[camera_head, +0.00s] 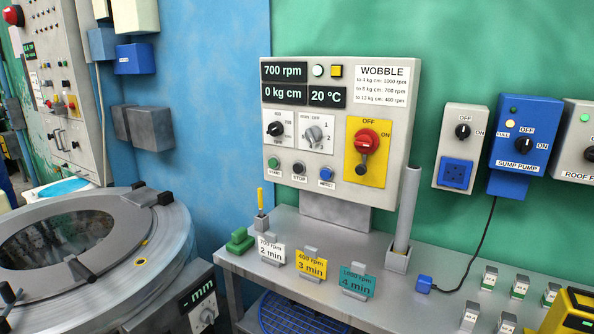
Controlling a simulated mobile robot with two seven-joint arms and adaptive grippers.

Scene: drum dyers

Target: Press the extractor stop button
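The extractor control panel (343,75) is a light grey box on a stand at the back of the steel bench. Its displays read 700 rpm, 0 kg cm and 20 °C. The stop button (299,168) is dark, above the label STOP, in the panel's lower row. The green start button (273,163) is to its left and the blue reset button (326,174) to its right. A red rotary switch (367,141) on a yellow plate sits further right. Nothing covers the stop button. Neither of my grippers is in view.
A round drum machine (150,258) with a glass lid stands at left. Three speed cards, including a yellow one (311,263), and an upright grey tube (407,205) stand on the bench (390,300). A sump pump box (525,135) hangs at right.

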